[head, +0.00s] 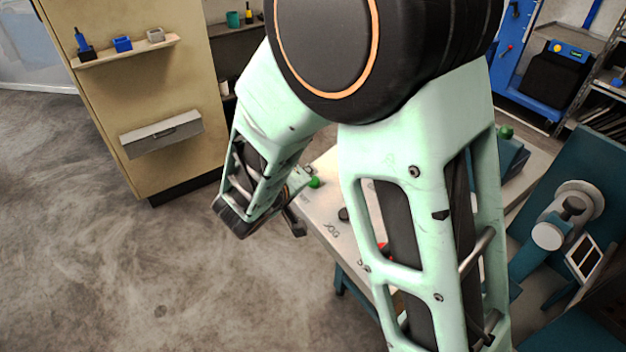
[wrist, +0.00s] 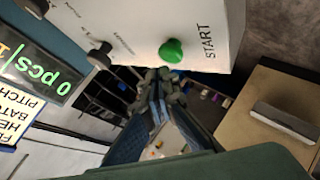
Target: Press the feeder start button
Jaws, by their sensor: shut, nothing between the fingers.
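The green START button (wrist: 172,50) sits on a pale control panel (wrist: 205,20), beside the printed word START, in the wrist view. It also shows in the head view as a small green dome (head: 314,182) on the panel's left part. My gripper (wrist: 160,82) is shut and empty. Its fingertips show just below the button in the wrist picture, with a small gap between them in the image; the depth between them is hard to tell. In the head view my gripper (head: 294,222) is partly hidden by my arm, left of the panel's edge.
Black knobs (wrist: 98,56) and a green-lit display (wrist: 40,72) sit left of the button in the wrist view. A red button (head: 383,248) shows partly behind my arm. A tan cabinet (head: 150,90) stands at left; the floor before it is clear.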

